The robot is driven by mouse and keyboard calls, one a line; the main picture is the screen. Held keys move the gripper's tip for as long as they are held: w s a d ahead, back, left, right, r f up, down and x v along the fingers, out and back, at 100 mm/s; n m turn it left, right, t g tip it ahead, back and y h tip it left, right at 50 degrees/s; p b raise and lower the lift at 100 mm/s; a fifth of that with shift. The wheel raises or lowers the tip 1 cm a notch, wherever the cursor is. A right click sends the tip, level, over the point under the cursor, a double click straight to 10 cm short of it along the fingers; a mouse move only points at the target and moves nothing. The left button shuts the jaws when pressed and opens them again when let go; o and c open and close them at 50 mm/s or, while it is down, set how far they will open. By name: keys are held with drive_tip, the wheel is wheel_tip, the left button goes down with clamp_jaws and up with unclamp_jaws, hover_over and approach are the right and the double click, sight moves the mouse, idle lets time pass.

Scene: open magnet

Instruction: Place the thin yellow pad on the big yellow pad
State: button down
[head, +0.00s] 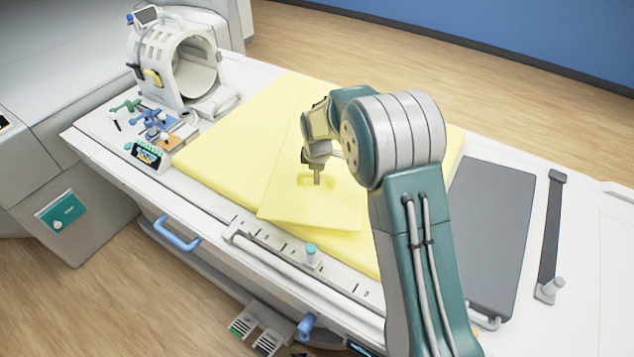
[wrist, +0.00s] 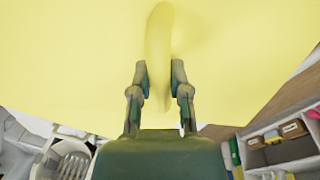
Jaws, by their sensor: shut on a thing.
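The big yellow pad (head: 222,145) lies on the white table. The thin yellow pad (head: 305,207) is over it, turned at an angle to it, with its near corner by the table's front rail. I cannot tell whether the two pads touch all over. My gripper (head: 317,178) is above the middle of the thin pad, at its raised handle. In the wrist view my gripper (wrist: 159,85) has a finger on each side of the yellow handle (wrist: 158,35) and is shut on it. My arm hides the right part of both pads.
A white ring-shaped coil (head: 190,65) stands at the table's far left end, with small blue, green and orange items (head: 155,122) beside it. A grey pad (head: 490,230) lies at the right. A rail with a small knob (head: 311,252) runs along the front edge.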

drive_tip(key=shift+w+f, duration=0.4)
drive_tip(key=shift+f, duration=0.2)
wheel_tip(320, 180, down, 3)
drive_tip(key=shift+r, duration=0.15)
drive_tip(key=c, duration=0.6)
unclamp_jaws()
